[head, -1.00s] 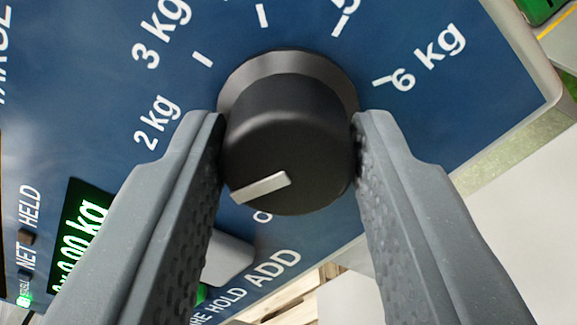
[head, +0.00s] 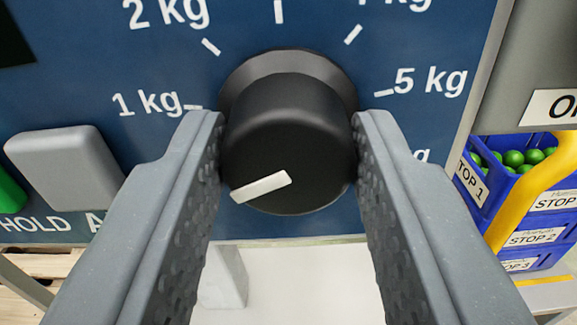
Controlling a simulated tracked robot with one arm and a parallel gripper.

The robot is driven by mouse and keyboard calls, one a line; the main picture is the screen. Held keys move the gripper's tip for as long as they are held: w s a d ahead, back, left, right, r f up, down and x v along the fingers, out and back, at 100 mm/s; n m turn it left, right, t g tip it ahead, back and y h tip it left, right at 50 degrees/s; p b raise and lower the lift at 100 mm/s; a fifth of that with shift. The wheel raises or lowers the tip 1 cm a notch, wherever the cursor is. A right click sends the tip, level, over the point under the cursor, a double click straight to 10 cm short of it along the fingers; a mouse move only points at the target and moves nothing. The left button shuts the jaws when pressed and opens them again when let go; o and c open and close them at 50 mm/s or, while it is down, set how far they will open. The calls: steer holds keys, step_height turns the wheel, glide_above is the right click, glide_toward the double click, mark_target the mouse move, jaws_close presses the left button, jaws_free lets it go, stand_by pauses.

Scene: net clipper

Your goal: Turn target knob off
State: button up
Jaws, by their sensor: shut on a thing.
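The black round knob (head: 287,140) is on the blue panel (head: 310,222) in the middle of the head view. Its white pointer line (head: 262,187) points to the lower left, below the 1 kg mark (head: 193,107). My gripper (head: 288,140) is shut on the knob, with one grey finger on its left side and one on its right. The 2 kg label shows at the upper left and the 5 kg label (head: 430,81) at the right. My left finger hides the panel where the pointer aims, so any label there cannot be read.
A grey square button (head: 68,168) and a green one (head: 9,192) sit on the panel at the left. Blue crates (head: 535,235) with green round items and a yellow rail (head: 535,190) are at the right. A pale surface lies below the panel.

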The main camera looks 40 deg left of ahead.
steer(key=shift+n, duration=0.6)
steer(key=o, duration=0.9)
steer(key=shift+o, duration=0.5)
steer(key=shift+w+a, duration=0.1)
steer(key=shift+w, duration=0.05)
steer(key=v, duration=1.4)
steer(key=shift+w+f, duration=0.1)
